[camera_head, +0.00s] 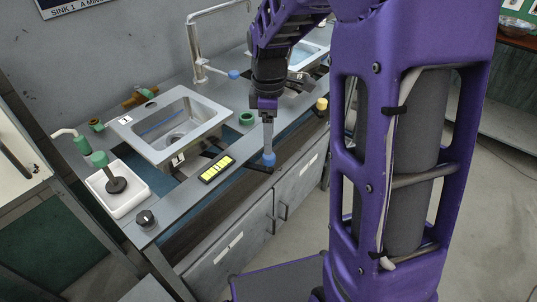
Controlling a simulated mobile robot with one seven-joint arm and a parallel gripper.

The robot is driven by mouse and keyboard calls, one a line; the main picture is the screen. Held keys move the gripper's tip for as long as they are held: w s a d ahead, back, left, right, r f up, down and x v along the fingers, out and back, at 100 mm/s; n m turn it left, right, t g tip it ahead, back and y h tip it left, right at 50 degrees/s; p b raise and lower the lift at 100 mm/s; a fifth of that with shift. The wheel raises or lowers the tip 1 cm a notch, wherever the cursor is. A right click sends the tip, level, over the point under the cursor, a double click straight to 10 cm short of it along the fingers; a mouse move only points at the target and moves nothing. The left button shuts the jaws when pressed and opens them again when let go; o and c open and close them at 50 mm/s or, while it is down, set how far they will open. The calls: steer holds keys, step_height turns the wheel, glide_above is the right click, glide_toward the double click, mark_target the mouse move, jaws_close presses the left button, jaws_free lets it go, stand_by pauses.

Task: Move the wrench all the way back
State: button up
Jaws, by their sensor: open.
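I cannot pick out a wrench with certainty. The likeliest candidate is a short dark bar (258,168), like a lever, at the front edge of the counter beside a blue round piece (268,159). My gripper (268,146) points down from the purple arm, just above the blue piece. It is seen edge-on, with its fingers overlapping, and is open. Whether it touches the blue piece or the bar cannot be told. The fingers partly hide what lies behind them.
A steel sink (160,150) and a tall tap (194,45) stand behind. A yellow label plate (217,168) lies left of my gripper. A white tray (118,207) with a green-handled tool (102,163) and a dark knob (146,218) are further left. A yellow knob (321,104) stands to the right.

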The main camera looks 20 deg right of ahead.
mark_target(269, 162)
step_height(269, 162, down, 6)
steer(key=shift+f+b, duration=0.25)
steer(key=shift+b, duration=0.15)
steer(key=shift+c, duration=0.2)
jaws_close()
stand_by(1.1)
